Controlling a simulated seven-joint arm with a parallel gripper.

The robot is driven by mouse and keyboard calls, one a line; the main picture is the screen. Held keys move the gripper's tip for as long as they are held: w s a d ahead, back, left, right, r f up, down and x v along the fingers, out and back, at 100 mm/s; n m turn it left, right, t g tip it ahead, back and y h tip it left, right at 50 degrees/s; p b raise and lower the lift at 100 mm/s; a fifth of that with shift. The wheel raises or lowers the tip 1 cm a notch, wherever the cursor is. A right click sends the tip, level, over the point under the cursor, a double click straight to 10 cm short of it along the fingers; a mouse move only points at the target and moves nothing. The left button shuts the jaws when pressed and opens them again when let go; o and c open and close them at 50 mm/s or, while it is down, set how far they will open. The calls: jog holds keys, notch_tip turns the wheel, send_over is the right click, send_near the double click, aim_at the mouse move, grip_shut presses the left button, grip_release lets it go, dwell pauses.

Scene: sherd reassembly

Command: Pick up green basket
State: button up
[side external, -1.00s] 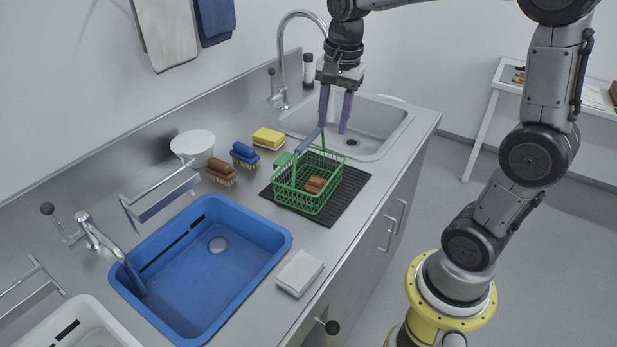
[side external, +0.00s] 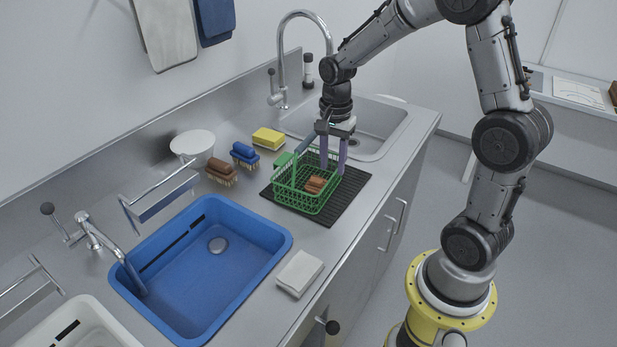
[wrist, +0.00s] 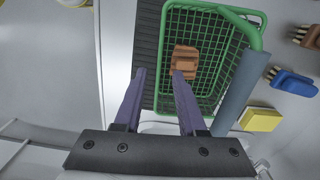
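The green wire basket (side external: 297,194) stands on a black ribbed mat (side external: 350,200) on the steel counter, with brown sherds (side external: 316,184) inside. Its handle has a grey-blue grip (side external: 305,143). In the wrist view, the basket (wrist: 251,32) lies ahead of my gripper (wrist: 158,72), and the handle grip (wrist: 243,85) is to the right of the right finger. Whether a finger touches the basket I cannot tell.
A blue tub (side external: 205,275) sits in the front of the counter. Brushes (side external: 244,154), a yellow sponge (side external: 268,137) and a white bowl (side external: 192,142) line the back. A sink (side external: 375,135) with a tall tap (side external: 282,62) lies behind the gripper. A folded white cloth (side external: 299,272) lies near the front edge.

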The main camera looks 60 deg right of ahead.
aim_at(332, 176)
jog(key=shift+f, duration=2.35)
grip_shut()
